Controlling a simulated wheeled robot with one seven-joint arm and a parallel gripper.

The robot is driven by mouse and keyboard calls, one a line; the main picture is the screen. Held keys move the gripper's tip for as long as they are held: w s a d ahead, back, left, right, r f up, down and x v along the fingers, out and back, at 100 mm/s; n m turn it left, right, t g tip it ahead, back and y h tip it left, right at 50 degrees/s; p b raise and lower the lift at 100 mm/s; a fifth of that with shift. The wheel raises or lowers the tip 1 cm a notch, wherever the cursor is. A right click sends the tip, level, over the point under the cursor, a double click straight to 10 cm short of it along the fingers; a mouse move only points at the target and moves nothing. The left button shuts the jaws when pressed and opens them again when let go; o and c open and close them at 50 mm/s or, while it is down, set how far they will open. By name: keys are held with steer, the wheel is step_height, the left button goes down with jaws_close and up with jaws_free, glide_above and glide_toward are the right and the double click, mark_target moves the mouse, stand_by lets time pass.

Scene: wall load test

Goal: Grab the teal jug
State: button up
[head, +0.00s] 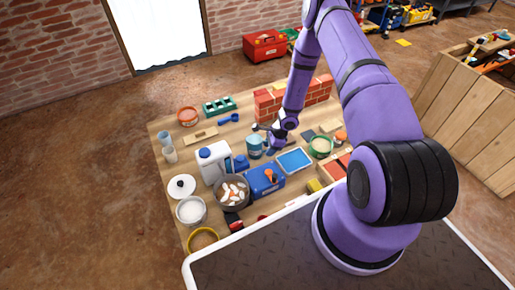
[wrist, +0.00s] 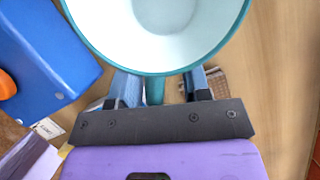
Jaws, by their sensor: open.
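The teal jug (head: 255,148) stands on the wooden table, just left of my gripper (head: 271,137) in the head view. In the wrist view the jug (wrist: 160,72) fills the top, with a teal rim and a pale, empty-looking inside. My gripper (wrist: 160,88) is open there, with one finger on each side of a teal upright part, apparently the jug's handle (wrist: 155,92). I cannot tell whether either finger touches it. The jug's lower body is hidden below its rim in the wrist view.
A blue box (head: 265,180) with an orange item stands in front of the jug; it shows at left in the wrist view (wrist: 45,62). A white jug (head: 213,165) is to the left, a blue tray (head: 294,160) to the right, red bricks (head: 270,105) behind.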

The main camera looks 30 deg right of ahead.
jaws_close()
steer(key=shift+r, duration=0.15)
